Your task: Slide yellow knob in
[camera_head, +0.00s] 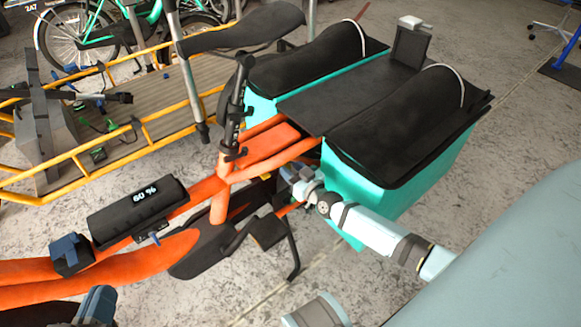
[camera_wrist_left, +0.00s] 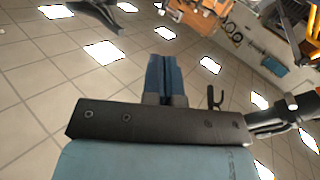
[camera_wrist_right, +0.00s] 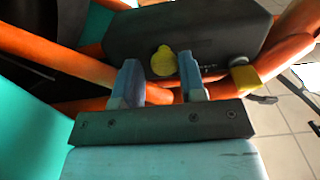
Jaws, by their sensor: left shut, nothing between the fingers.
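The yellow knob (camera_wrist_right: 163,61) shows in the right wrist view, round and standing on the near side of a black box (camera_wrist_right: 215,30) between orange tubes. My right gripper (camera_wrist_right: 160,77) is open, with one blue finger on each side just below the knob. The knob appears between the fingertip lines, nearer the right finger; I cannot tell whether they touch. In the head view my right arm reaches under the orange bike frame (camera_head: 265,150), and its fingertips are hidden. My left gripper (camera_wrist_left: 166,65) is shut and empty, away from the knob.
A second yellow piece (camera_wrist_right: 245,78) sits at the box's right lower corner. Teal bags (camera_head: 395,185) with black covers stand close to my right arm. A black unit reading "60 %" (camera_head: 135,215) sits on the frame. A yellow-railed cargo bike (camera_head: 75,150) stands behind.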

